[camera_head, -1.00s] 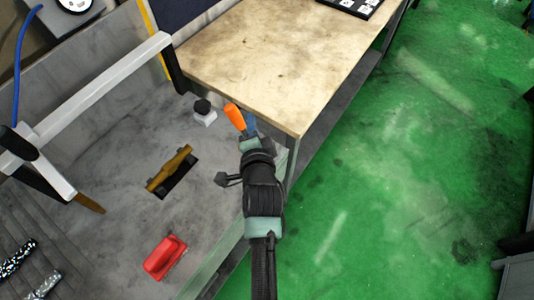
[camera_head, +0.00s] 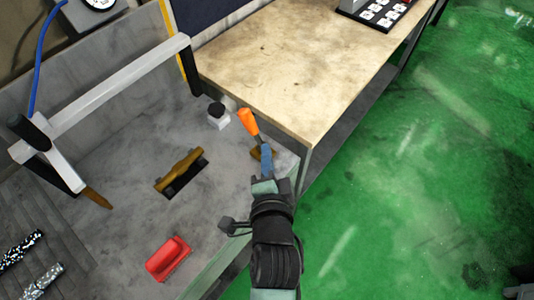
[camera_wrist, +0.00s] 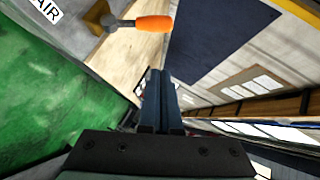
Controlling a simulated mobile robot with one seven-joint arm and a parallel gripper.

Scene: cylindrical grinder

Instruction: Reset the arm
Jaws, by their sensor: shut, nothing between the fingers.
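My gripper (camera_head: 266,160) has its blue fingers together with nothing between them. In the head view it is over the near corner of the grey machine bed, just below an orange handle (camera_head: 249,122). In the wrist view the shut fingers of my gripper (camera_wrist: 157,78) point away from the camera. The orange handle (camera_wrist: 153,23) is ahead of them and apart from them, joined by a thin rod to a brass fitting (camera_wrist: 98,16). My black wrist hides part of the bed's edge in the head view.
A worn wooden table (camera_head: 285,65) stands beside the grey bed (camera_head: 120,235). On the bed are a brass-coloured handle (camera_head: 180,170), a red block (camera_head: 168,258) and a white block with a black knob (camera_head: 217,116). The green floor (camera_head: 420,170) at right is mostly clear.

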